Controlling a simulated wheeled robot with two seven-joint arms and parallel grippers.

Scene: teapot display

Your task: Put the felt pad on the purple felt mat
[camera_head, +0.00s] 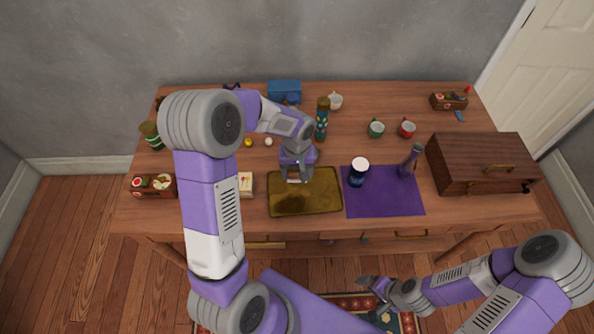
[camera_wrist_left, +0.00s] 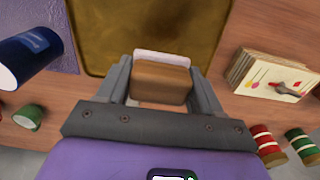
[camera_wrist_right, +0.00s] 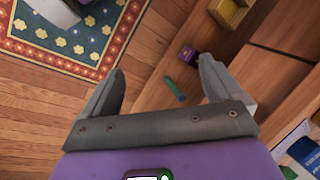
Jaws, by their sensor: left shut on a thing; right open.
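The felt pad, a brown block with a pale face (camera_wrist_left: 160,78), is between the fingers of my left gripper (camera_wrist_left: 160,66), which is shut on it. In the head view, my left gripper (camera_head: 298,178) holds it over the back edge of a gold-brown tray (camera_head: 305,203). The purple felt mat (camera_head: 385,207) lies flat to the right of the tray; a corner of it shows in the left wrist view (camera_wrist_left: 20,14). My right gripper (camera_head: 368,284) is open and empty, low in front of the table; its fingers also show in the right wrist view (camera_wrist_right: 160,75).
A dark blue canister (camera_head: 357,175) and a purple bottle (camera_head: 409,165) stand on the mat's back part. Its front is bare. A wooden chest (camera_head: 480,155) stands to its right. A patterned bottle (camera_head: 322,120) and cups (camera_head: 376,128) stand behind. A card stack (camera_head: 246,184) lies left.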

